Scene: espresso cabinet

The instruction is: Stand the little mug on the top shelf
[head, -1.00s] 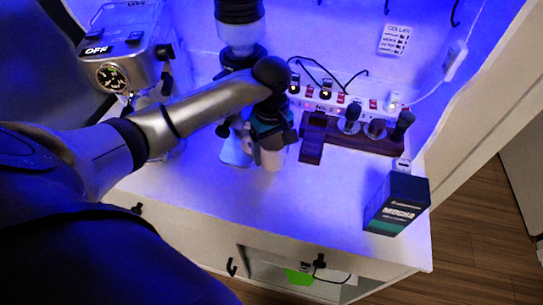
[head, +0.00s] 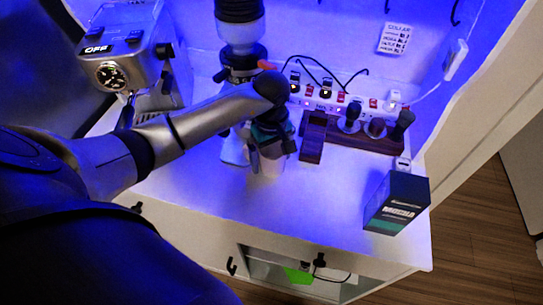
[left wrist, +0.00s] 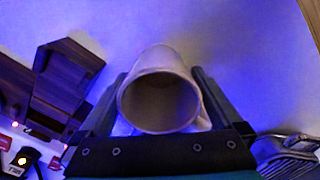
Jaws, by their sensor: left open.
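The little mug (left wrist: 160,98) is pale and stands between the two fingers of my left gripper (left wrist: 159,74) in the left wrist view. I look into its dark mouth, and its handle is on the right, near the right finger. The fingers are open on either side of it, and I cannot tell whether they touch it. In the head view my left gripper (head: 268,146) is low over the white counter, with the pale mug (head: 270,164) partly hidden beneath it. The top shelf cannot be made out. My right gripper is out of view.
An espresso machine (head: 122,50) stands at left and a grinder (head: 240,35) behind my arm. A wooden tool stand (head: 360,142) and a power strip (head: 325,102) lie to the right of the gripper. A mocha box (head: 398,203) stands near the right edge. The front counter (head: 300,215) is clear.

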